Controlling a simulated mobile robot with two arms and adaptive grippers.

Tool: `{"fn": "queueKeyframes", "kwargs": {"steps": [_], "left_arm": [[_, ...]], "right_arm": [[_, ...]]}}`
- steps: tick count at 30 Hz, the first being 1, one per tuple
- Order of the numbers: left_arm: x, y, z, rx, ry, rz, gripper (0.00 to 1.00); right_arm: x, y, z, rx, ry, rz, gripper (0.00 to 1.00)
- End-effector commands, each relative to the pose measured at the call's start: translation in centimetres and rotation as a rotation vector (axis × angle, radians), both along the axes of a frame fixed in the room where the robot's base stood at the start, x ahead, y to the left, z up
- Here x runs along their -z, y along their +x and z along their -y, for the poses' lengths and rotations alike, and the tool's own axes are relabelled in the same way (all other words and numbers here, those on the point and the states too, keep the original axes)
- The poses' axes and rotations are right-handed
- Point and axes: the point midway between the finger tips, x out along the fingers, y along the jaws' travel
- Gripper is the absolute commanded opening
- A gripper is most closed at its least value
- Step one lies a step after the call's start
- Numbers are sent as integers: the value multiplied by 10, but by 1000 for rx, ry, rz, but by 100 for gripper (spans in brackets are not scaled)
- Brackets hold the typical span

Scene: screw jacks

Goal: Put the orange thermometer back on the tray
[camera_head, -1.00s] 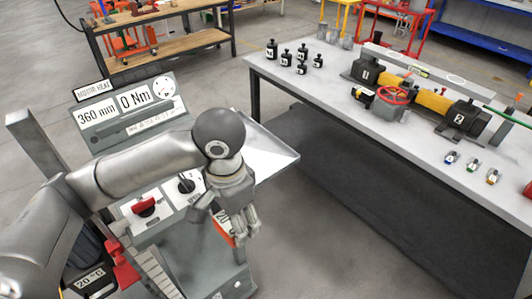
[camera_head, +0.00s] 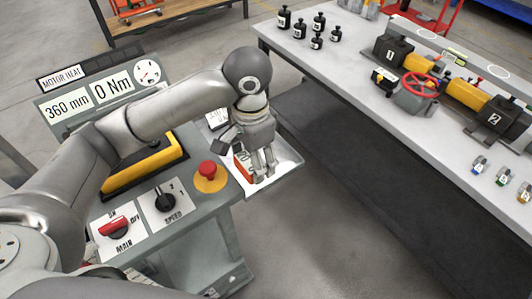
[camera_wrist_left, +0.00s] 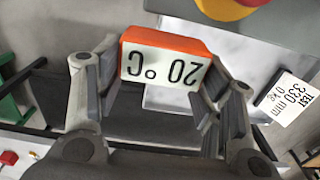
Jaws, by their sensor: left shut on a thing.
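The orange thermometer (camera_head: 242,163) has a white face that reads 20 °C in the left wrist view (camera_wrist_left: 163,67). My left gripper (camera_head: 262,176) is shut on it, with a finger on each side. In the head view the gripper and thermometer are over the white tray (camera_head: 287,157) at the console's right side. I cannot tell whether the thermometer touches the tray. The gripper hides part of the thermometer and tray. The tray also shows behind the thermometer in the left wrist view (camera_wrist_left: 235,46). My right gripper is not in view.
A white test card (camera_wrist_left: 290,97) lies beside the thermometer on the tray side. The console has a red stop button (camera_head: 207,169), a speed knob (camera_head: 166,201) and a red main switch (camera_head: 115,226). A long workbench (camera_head: 384,118) with black weights stands to the right.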

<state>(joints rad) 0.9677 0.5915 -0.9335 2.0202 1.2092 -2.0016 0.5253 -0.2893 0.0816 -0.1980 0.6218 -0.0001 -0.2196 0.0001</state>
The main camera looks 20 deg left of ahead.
Motion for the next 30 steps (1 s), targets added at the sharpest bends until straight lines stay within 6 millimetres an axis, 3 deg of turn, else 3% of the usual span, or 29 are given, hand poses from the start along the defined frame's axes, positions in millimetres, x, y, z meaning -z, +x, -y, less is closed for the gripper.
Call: {"fn": "queueKeyframes", "kwargs": {"steps": [3,6,8,12,17,23,30], "left_arm": [[9,26,0,-4,1,-1,33],[17,45,0,-4,1,-1,33],[26,55,0,-3,1,-3,33],[52,75,0,-3,1,-3,33],[69,90,0,-1,0,-2,33],[79,98,-1,-1,1,0,33],[108,99,-1,0,1,0,33]], "right_arm": [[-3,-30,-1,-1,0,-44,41],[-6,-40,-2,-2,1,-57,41],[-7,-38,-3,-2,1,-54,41],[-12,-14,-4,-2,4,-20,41],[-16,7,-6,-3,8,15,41],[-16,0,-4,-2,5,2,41],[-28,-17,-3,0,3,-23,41]]}}
